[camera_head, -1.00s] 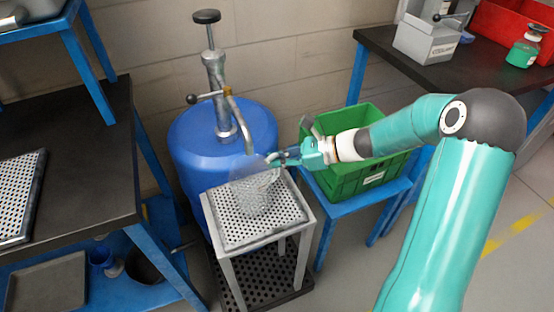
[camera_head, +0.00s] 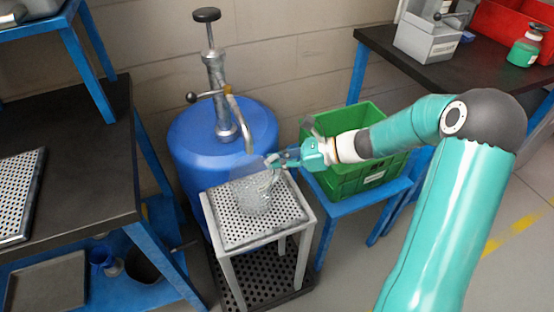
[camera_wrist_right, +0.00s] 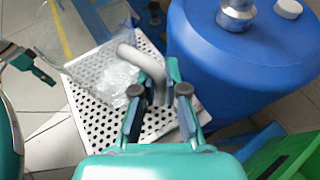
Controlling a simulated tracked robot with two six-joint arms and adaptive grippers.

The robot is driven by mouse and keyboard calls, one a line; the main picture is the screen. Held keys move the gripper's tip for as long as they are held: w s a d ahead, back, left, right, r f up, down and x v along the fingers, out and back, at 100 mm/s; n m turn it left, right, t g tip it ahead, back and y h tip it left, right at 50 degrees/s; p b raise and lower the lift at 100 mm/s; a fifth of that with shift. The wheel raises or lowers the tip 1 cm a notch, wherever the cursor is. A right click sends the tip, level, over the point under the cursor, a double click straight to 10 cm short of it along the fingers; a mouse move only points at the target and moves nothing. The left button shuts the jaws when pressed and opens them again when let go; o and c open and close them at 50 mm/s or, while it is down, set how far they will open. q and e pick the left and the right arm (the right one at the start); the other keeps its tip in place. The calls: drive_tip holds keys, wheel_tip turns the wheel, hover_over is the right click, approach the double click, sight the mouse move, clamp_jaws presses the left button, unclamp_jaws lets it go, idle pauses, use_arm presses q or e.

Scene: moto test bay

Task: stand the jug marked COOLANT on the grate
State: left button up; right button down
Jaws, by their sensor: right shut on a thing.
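A clear see-through jug (camera_head: 252,198) is over the grate (camera_head: 236,233), the perforated pale top of a small metal stand. It looks roughly upright; I cannot tell whether its base touches the grate. No COOLANT marking is readable on it. My right gripper (camera_head: 278,162) is shut on the jug's grey curved handle, which shows between the fingers in the right wrist view (camera_wrist_right: 150,72). The clear body (camera_wrist_right: 100,62) is beyond the fingers there. My left gripper (camera_wrist_right: 42,72) shows partly at the left edge of that view, apart from the jug; its jaws are unclear.
A blue drum (camera_head: 186,150) with a hand pump (camera_head: 217,90) stands behind the grate, its spout close to the jug. A green crate (camera_head: 345,185) is on a blue stand to the right. A black-topped bench (camera_head: 90,180) is at the left.

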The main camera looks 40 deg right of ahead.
drive_tip(key=shift+f, duration=0.2)
drive_tip(key=c, duration=1.1)
unclamp_jaws()
drive_tip(key=shift+c, duration=0.2)
drive_tip(key=v, duration=1.2)
drive_tip(key=shift+f, duration=0.15)
